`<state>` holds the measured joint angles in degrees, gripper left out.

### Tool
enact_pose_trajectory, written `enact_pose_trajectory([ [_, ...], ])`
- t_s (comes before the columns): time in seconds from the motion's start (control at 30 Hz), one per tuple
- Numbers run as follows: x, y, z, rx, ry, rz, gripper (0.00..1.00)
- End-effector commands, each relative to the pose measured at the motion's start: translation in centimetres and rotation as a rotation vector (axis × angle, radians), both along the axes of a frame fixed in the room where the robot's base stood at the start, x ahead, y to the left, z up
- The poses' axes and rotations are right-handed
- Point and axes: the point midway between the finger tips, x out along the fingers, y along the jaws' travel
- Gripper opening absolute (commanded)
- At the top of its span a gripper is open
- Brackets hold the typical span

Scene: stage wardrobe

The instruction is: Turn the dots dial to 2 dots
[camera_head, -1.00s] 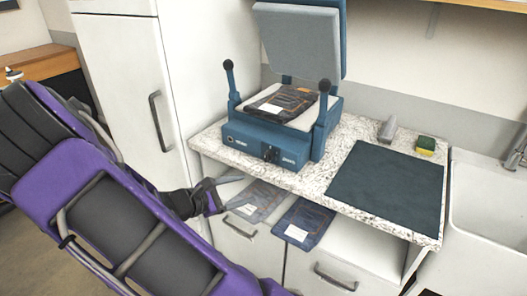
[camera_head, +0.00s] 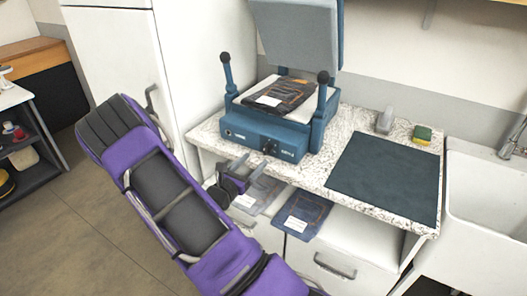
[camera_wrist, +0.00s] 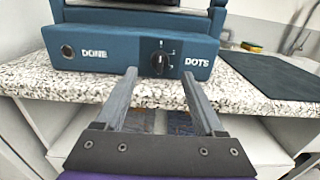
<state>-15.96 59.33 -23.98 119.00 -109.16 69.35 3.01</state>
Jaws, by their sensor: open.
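The blue heat press (camera_head: 268,132) stands on the speckled counter with its grey upper plate raised. Its black dots dial (camera_wrist: 159,62) is on the front panel, left of the word DOTS, with small marks around it; I cannot read its setting for sure. The dial also shows small in the head view (camera_head: 268,147). A round button (camera_wrist: 67,51) sits beside the word DONE. My gripper (camera_wrist: 162,75) is open and empty, its two fingers pointing at the panel, on either side of the dial in the picture and apart from it. In the head view my gripper (camera_head: 262,166) is just before the counter's front edge.
A dark patterned folded item (camera_head: 282,96) lies on the press bed. Similar items (camera_head: 303,214) lie below the counter edge. A dark mat (camera_head: 385,178), a grey object (camera_head: 385,121) and a sponge (camera_head: 422,134) are on the right, then a sink (camera_head: 485,195).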

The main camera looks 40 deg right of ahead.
Motion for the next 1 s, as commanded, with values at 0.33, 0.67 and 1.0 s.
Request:
enact_pose_trajectory([
  [0.33,2.1,-5.3,0.0,-0.001,-0.001,-0.002,0.71],
  [0.67,2.5,-6.1,0.0,-0.001,-0.001,0.0,0.71],
  [1.0,2.5,-6.1,0.0,0.0,-0.001,0.0,0.26],
])
